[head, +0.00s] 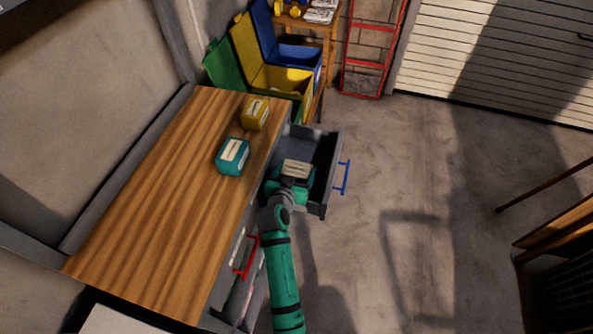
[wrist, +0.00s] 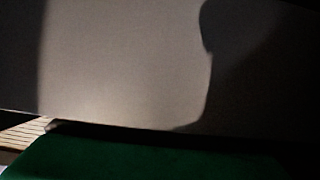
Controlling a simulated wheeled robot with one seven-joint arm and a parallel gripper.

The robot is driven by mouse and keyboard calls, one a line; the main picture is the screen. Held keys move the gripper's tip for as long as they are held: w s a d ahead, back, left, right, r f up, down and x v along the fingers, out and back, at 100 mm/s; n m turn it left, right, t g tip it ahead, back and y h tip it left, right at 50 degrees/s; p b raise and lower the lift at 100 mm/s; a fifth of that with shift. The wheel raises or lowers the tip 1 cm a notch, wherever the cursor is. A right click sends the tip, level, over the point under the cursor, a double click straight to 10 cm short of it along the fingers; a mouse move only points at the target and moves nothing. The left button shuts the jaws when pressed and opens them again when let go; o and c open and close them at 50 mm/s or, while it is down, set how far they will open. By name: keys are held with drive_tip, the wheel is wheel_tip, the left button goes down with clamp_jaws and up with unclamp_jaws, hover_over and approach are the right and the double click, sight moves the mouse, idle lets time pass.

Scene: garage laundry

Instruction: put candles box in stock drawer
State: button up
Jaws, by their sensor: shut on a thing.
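My gripper (head: 291,184) is shut on a small box with a cream label (head: 298,168), which I take to be the candles box. The gripper and box are over or inside the open grey drawer with a blue handle (head: 333,165). I cannot tell whether the box touches the drawer floor. The gripper hides part of the box. In the wrist view a dark green surface (wrist: 140,160), probably the held box, fills the bottom edge, with a grey wall in front of it. No drawer label is readable.
A teal box (head: 233,156) and a yellow box (head: 255,113) stand on the wooden counter (head: 150,200), left of the drawer. A red handle (head: 246,257) is on a nearer drawer front. Green, yellow and blue bins (head: 275,78) stand behind.

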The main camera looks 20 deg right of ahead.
drive_tip(key=shift+s+f, duration=0.25)
drive_tip(key=shift+f, duration=0.55)
drive_tip(key=o, duration=1.1)
drive_tip(key=shift+f, duration=0.15)
drive_tip(key=shift+r, duration=0.35)
drive_tip(key=v, duration=0.8)
drive_tip(key=r+v, duration=0.1)
drive_tip(key=v, duration=0.3)
drive_tip(key=shift+w+r, duration=0.15)
